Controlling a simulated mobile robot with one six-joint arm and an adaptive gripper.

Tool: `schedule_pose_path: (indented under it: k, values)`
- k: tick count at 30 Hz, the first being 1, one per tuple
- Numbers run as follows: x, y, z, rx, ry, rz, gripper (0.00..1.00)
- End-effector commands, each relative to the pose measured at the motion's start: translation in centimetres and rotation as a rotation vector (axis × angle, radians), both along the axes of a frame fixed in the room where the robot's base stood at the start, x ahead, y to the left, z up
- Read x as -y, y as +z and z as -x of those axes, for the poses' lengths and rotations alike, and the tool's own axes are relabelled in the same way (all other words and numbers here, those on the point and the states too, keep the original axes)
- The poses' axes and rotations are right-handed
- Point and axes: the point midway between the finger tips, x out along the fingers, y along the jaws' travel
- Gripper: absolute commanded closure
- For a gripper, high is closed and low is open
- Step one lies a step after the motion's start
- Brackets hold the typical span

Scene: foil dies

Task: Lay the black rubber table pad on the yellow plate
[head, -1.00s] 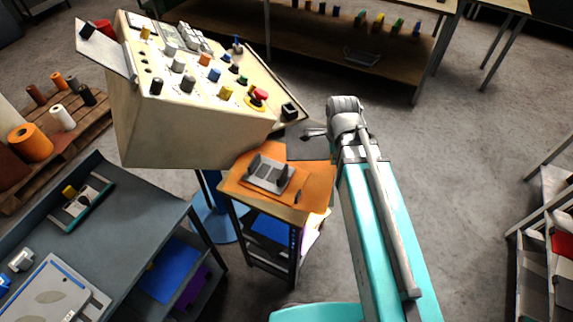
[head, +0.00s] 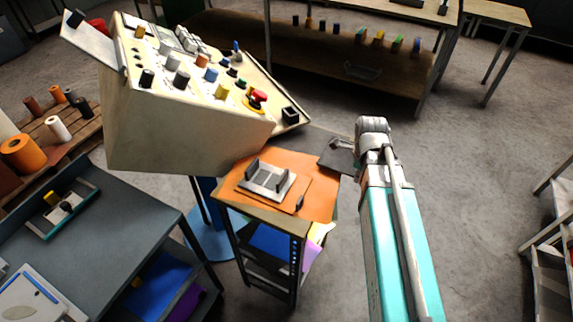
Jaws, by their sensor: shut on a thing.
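The black rubber pad (head: 335,161) is a thin dark sheet beside the far right corner of the orange-topped stand. My gripper (head: 339,145), at the end of my turquoise and grey arm, is shut on the pad's edge near the arm. The pad looks held out flat, with one edge close to or over the stand's corner; I cannot tell if they touch. I cannot clearly make out a yellow plate.
A grey metal piece with two dark uprights (head: 266,180) sits on the orange stand top (head: 315,195). A large cream control console (head: 185,140) stands at left, beside the stand. A grey workbench (head: 110,215) is lower left. Open floor lies right of my arm.

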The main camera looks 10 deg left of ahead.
Motion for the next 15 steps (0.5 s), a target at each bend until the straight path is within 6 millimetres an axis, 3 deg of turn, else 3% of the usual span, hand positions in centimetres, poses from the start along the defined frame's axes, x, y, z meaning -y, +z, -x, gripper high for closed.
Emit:
schedule_pose_path:
  k: [8, 15]
  values:
    - [-0.4, 0.0, -0.2, 0.000, 0.001, 0.000, 1.00]
    - [-2.9, 0.0, -1.2, 0.000, 0.003, 0.000, 1.00]
